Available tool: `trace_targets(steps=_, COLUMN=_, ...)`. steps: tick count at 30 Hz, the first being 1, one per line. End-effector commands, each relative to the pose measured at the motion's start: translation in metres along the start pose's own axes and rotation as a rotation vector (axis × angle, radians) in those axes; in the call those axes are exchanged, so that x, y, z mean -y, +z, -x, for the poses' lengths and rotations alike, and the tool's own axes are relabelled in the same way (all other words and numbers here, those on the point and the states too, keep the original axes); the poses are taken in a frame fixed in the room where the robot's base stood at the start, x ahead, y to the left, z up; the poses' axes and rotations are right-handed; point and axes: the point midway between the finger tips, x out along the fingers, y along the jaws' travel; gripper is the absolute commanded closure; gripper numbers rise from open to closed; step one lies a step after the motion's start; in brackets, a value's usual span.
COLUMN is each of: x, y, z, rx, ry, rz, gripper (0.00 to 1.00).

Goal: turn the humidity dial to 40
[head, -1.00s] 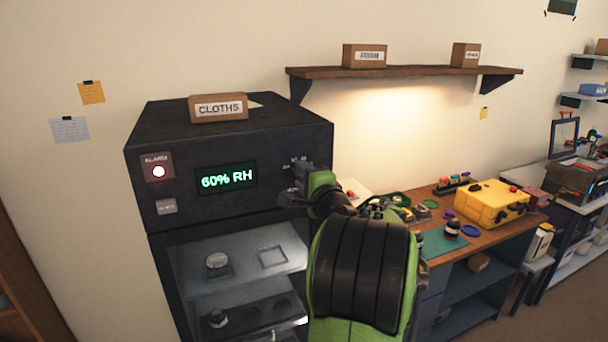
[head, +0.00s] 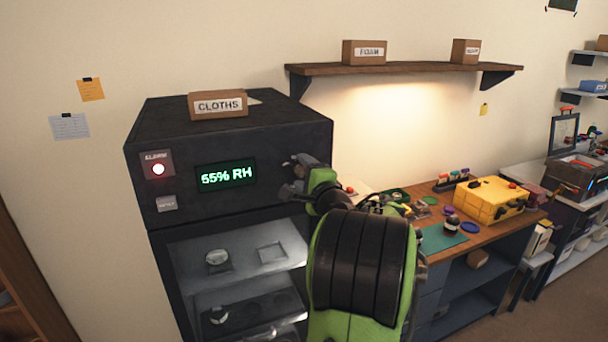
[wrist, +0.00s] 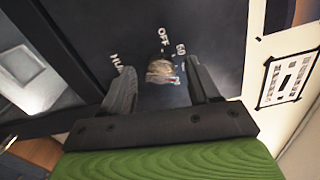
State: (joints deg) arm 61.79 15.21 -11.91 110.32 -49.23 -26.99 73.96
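The dark humidity cabinet (head: 240,125) carries a green display (head: 227,176). Its second digit is 5; the first looks like 6 but could be 5. In the wrist view the small dial (wrist: 161,72) sits on the black panel, with "OFF" and "60" lettering by it. My gripper (wrist: 160,78) has one finger on each side of the dial, with a narrow gap showing on both sides. In the head view my gripper (head: 296,178) is at the panel's right end and hides the dial.
A cloths box (head: 218,104) sits on the cabinet top. Lit shelves below hold lens parts (head: 217,259). A workbench with a yellow case (head: 491,201) stands to the right, under a wall shelf (head: 400,69).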

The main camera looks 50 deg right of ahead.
Motion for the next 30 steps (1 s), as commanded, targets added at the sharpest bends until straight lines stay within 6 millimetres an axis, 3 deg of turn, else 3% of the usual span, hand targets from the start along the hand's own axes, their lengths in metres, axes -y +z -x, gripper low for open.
trace_targets(steps=8, x=-0.001, y=0.0, z=0.011, rx=0.0, ry=-0.001, rz=0.001, gripper=0.39)
trace_targets(steps=21, x=-0.003, y=-0.001, z=0.128, rx=-0.005, ry=-0.003, rz=0.0, gripper=0.39)
trace_targets(steps=25, x=-0.002, y=-0.001, z=0.15, rx=-0.003, ry=-0.002, rz=0.001, gripper=0.39)
trace_targets(steps=30, x=-0.001, y=0.0, z=0.158, rx=0.0, ry=-0.001, rz=0.0, gripper=0.39)
